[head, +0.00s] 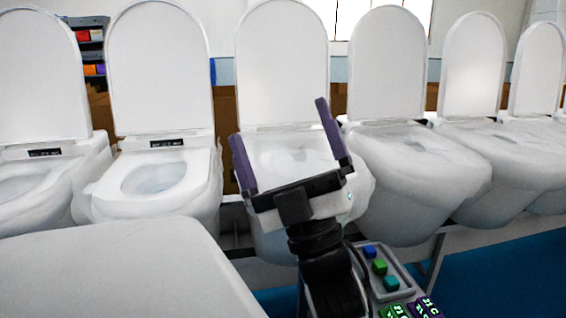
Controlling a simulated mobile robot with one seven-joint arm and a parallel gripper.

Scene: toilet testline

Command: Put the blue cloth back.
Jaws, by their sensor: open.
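I see no blue cloth that I can make out in the head view. My gripper (280,119) is raised in the middle of the picture, with its two purple fingers wide apart and nothing between them. It is in front of the middle toilet (283,40), whose lid is up, and hides part of its bowl and seat. I cannot tell how far apart the gripper and this toilet are.
Several white toilets with raised lids stand in a row, including one at the left (160,60). A grey tray (405,287) with small coloured blocks is at lower right. A shelf (90,48) with coloured bins stands at back left. Blue floor (500,262) shows at right.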

